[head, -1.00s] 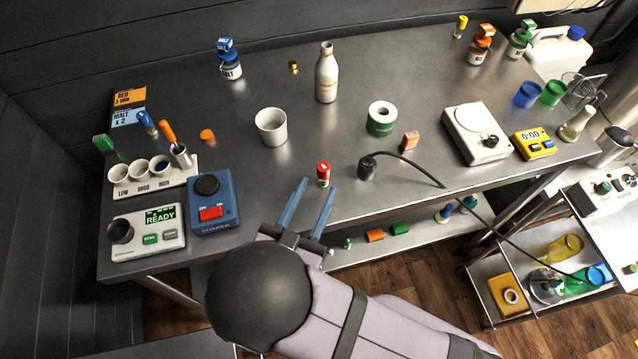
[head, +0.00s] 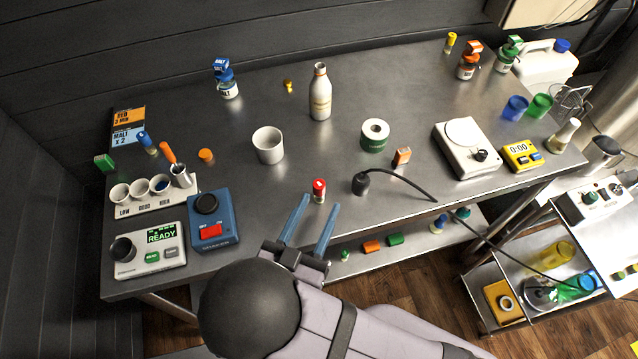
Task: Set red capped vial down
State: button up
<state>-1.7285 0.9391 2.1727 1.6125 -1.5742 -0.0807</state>
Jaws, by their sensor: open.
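The red capped vial (head: 319,191) stands upright on the metal bench near its front edge. It has a red cap and a pale body with a red label. My gripper (head: 316,206) is open, with its two blue fingers pointing toward the back of the bench. In the picture the vial shows between and slightly beyond the fingertips. I cannot tell whether either finger touches it. Nothing is seen held in the fingers.
A white cup (head: 268,146) and a bottle (head: 320,93) stand behind the vial. A black cable end (head: 361,184) is to its right. The blue shaker (head: 213,222) and READY meter (head: 150,250) are left. Bare bench surrounds the vial.

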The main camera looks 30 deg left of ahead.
jog(key=w+d+n+p, duration=0.1)
jog(key=p, duration=0.1)
jog(key=d+r+n+p, duration=0.1)
jog(key=d+p, duration=0.1)
jog(key=p, duration=0.1)
jog(key=w+d+n+p, duration=0.1)
jog(key=d+p, duration=0.1)
jog(key=shift+w+d+r+n, duration=0.25)
jog(key=shift+w+n, duration=0.05)
jog(key=shift+w, duration=0.05)
jog(key=shift+w+d+f+n+y+p, duration=0.15)
jog(key=shift+d+n+y+p, duration=0.15)
jog(key=shift+n+y+p, duration=0.45)
jog(key=a+f+y, duration=0.1)
jog(key=s+a+f+n+g+y, duration=0.1)
jog(key=y, duration=0.1)
jog(key=shift+s+g, duration=0.15)
jog(key=shift+g, duration=0.15)
jog(key=a+y, duration=0.1)
jog(key=s+a+y, duration=0.1)
jog(key=shift+s+a+r+m+g, duration=0.1)
jog(key=shift+s+a+m+g, duration=0.1)
jog(key=shift+a+m+g, duration=0.2)
jog(key=shift+s+a+r+m+y, duration=0.1)
jog(key=shift+a+r+m+y, duration=0.05)
jog(key=shift+a+m+y, duration=0.1)
jog(key=shift+r+m, duration=0.1)
jog(key=shift+m, duration=0.2)
